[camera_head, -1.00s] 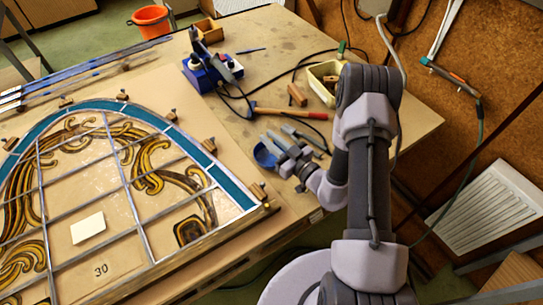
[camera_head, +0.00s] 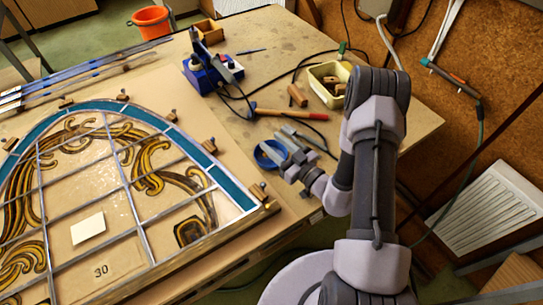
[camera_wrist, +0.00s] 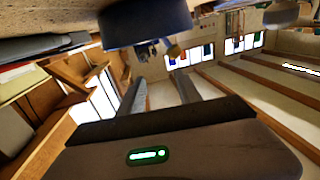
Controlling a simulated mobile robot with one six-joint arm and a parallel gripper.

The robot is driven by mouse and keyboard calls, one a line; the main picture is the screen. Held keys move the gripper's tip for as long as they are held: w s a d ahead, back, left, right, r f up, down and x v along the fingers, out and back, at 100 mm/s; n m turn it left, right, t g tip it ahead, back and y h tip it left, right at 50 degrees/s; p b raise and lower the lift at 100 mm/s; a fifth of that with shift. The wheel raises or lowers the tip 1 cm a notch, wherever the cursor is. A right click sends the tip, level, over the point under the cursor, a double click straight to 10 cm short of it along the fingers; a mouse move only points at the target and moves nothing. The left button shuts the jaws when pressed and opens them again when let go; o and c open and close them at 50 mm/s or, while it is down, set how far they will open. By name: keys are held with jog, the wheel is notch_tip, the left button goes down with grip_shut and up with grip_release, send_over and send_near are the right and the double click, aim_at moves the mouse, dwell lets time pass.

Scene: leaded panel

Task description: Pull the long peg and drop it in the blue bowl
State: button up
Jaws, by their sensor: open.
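The blue bowl (camera_head: 262,158) stands on the bench right of the leaded panel (camera_head: 110,190). My gripper (camera_head: 281,149) is beside and partly in front of it, hiding its right side. What is inside the bowl I cannot make out. In the wrist view the fingers (camera_wrist: 160,92) stand apart with nothing visible between them, and the dark blue bowl (camera_wrist: 145,24) shows at the top edge. Several small wooden pegs (camera_head: 209,145) stand along the panel's curved edge, another (camera_head: 258,189) near its right corner. I cannot tell which is the long one.
A hammer (camera_head: 290,114) lies behind the bowl. A soldering station (camera_head: 213,72), a loose wooden block (camera_head: 297,96) and a cream tray (camera_head: 325,82) of wooden pieces are farther back. Cables cross the bench. A cream card (camera_head: 88,228) lies on the panel.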

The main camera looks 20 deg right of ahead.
jog(key=p+v, duration=0.1)
jog(key=v, duration=1.4)
jog(key=shift+s+d+p, duration=0.25)
jog(key=shift+s+p, duration=0.05)
jog(key=s+a+r+n+g+y+b, duration=0.1)
jog(key=s+a+r+n+g+b, duration=0.3)
jog(key=n, duration=0.7)
jog(key=a+r+n+g+y, duration=0.2)
jog(key=a+n+g, duration=0.4)
jog(key=n, duration=0.6)
jog(key=s+a+r+n+g+y+b, duration=0.1)
jog(key=s+a+r+n+g+b, duration=0.3)
jog(key=n, duration=0.7)
jog(key=s+d+r+n+t+h+b, duration=0.1)
jog(key=n+h, duration=0.4)
jog(key=n, duration=0.9)
jog(key=s+r+n+t+h+b, duration=0.2)
jog(key=r+n+h, duration=0.2)
jog(key=n, duration=1)
jog(key=shift+s+d+r+t+h, duration=0.25)
jog(key=shift+d+t+h, duration=0.15)
jog(key=shift+h, duration=0.2)
jog(key=shift+a, duration=0.1)
